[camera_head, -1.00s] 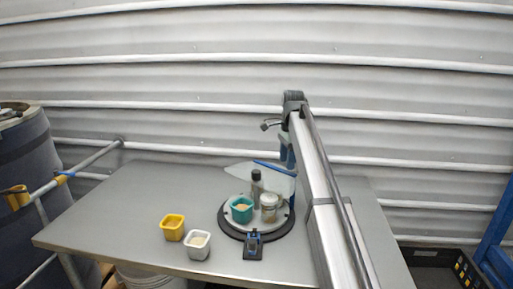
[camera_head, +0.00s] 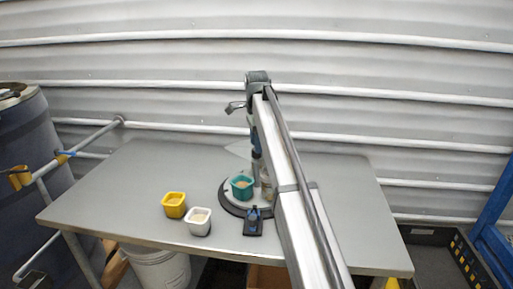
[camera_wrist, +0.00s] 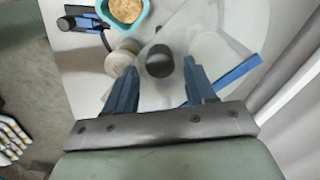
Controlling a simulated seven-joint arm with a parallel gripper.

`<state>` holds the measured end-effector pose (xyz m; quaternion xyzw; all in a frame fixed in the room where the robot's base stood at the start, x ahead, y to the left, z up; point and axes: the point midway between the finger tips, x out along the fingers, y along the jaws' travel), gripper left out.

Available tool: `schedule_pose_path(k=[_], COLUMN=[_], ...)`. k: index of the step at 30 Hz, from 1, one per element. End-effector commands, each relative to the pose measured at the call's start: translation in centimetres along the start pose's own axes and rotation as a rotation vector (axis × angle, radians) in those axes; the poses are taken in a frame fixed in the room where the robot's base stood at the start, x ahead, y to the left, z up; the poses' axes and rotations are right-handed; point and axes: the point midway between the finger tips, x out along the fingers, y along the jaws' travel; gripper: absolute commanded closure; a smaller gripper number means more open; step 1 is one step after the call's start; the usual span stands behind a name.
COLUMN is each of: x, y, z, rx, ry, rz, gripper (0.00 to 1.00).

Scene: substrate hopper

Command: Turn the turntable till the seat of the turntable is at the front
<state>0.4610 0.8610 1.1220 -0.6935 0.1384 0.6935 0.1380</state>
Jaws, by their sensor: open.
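The turntable, a pale disc on a black base (camera_head: 228,203), is on the metal table, partly hidden by my arm. It carries a teal cup (camera_head: 241,187) with tan contents, a dark-capped bottle (camera_head: 257,165) and a pale jar (camera_head: 266,183). A black and blue block (camera_head: 253,222) is at its front edge. I cannot tell which part is the seat. In the wrist view my gripper (camera_wrist: 160,66) is open above the turntable. The bottle's dark cap (camera_wrist: 159,60) shows between the fingers, and the jar (camera_wrist: 121,58) is by the left finger; contact is unclear.
A yellow cup (camera_head: 174,205) and a white cup (camera_head: 198,222) stand left of the turntable. A clear sheet with a blue edge (camera_wrist: 236,76) is beside the right finger. The table's left part (camera_head: 120,195) is clear. The corrugated wall is behind.

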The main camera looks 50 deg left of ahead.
Motion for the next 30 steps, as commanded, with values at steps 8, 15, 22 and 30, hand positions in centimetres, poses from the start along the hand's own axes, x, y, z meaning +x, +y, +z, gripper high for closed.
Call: schedule_pose_path(k=[8, 15, 22, 30], x=[2.6, 2.5, 2.5, 2.5], y=[0.0, 0.0, 0.0, 0.0], z=[0.0, 0.0, 0.0, 0.0], rx=[0.023, 0.238, 0.472, 0.751], ry=[0.0, 0.0, 0.0, 0.0], rz=[-0.001, -0.001, 0.0, 0.0], gripper=[0.45, 0.45, 0.45, 0.45])
